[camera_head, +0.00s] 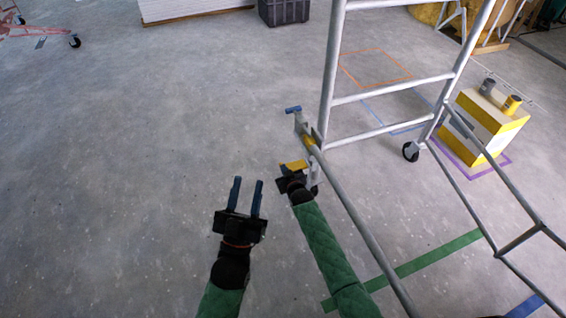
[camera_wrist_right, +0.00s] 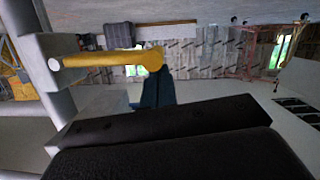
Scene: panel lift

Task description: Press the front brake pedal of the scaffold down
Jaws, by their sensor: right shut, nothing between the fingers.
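The yellow brake pedal (camera_head: 293,165) sticks out from the scaffold's (camera_head: 331,70) near corner, low by the frame. In the right wrist view the pedal (camera_wrist_right: 110,60) is a yellow bar with a rounded end, reaching out from a grey bracket. It looks roughly level. My right gripper (camera_head: 291,178) is shut and empty, right at the pedal. Its blue fingers (camera_wrist_right: 155,88) show just beside the pedal's rounded end; I cannot tell if they touch. My left gripper (camera_head: 247,194) is open and empty over bare floor, left of the right one. The near caster (camera_head: 314,189) is mostly hidden.
Another caster (camera_head: 411,151) stands farther right. A blue-ended part (camera_head: 293,109) juts from the scaffold's left side. A yellow and white box (camera_head: 484,125) with cans stands inside purple tape. Green tape (camera_head: 430,259) crosses the floor. The floor to the left is clear.

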